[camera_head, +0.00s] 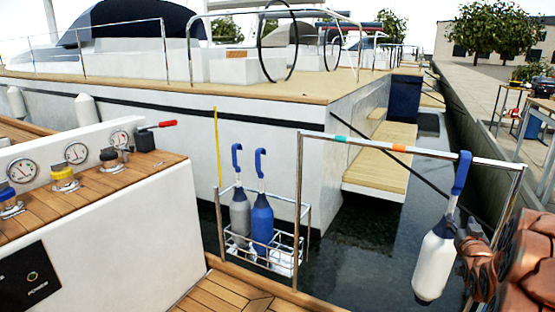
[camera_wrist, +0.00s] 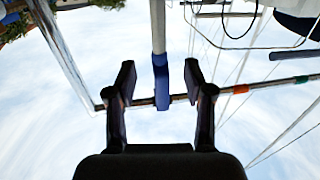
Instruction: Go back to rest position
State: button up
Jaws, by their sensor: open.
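A white fender (camera_head: 433,265) with a blue hook (camera_head: 462,172) hangs from the metal rail at the right of the head view. My gripper (camera_head: 466,232) is just right of the fender's neck and partly overlaps it in the picture. In the wrist view my gripper (camera_wrist: 160,88) is open, with its two dark fingers apart. The blue hook (camera_wrist: 162,85) shows between the fingers, with a visible gap on each side. I cannot tell whether anything touches in depth.
The rail (camera_head: 415,151) carries green and orange bands. A wire basket (camera_head: 258,250) holds a grey fender (camera_head: 240,215) and a blue fender (camera_head: 262,220). A white console (camera_head: 110,235) with gauges and a red lever (camera_head: 160,125) stands at left. A moored boat (camera_head: 265,140) lies beyond, across water.

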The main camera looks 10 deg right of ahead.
jog(key=s+a+r+n+g+y+p, duration=0.1)
jog(key=s+a+r+g+y+p, duration=0.15)
jog(key=a+r+p, duration=0.4)
jog(key=s+a+r+g+y+p, duration=0.1)
jog(key=s+a+g+p, duration=0.2)
jog(key=a, duration=0.7)
jog(key=s+a+r+n+g+y+p, duration=0.1)
jog(key=s+a+r+g+y+p, duration=0.25)
jog(key=a, duration=0.55)
jog(key=s+a+r+n+g+p, duration=0.1)
jog(key=s+a+r+g+p, duration=0.2)
jog(key=s+a, duration=0.3)
jog(key=s+a+r+n+g+y+p, duration=0.1)
jog(key=s+a+r+p, duration=0.4)
jog(key=s, duration=0.9)
jog(key=s+a+r+n+g+p, duration=0.1)
jog(key=s+a+r+g+p, duration=0.3)
jog(key=s+a, duration=0.5)
jog(key=shift+s+a+r+n+g+p, duration=0.25)
jog(key=shift+s+r+p, duration=0.2)
jog(key=shift+p, duration=0.8)
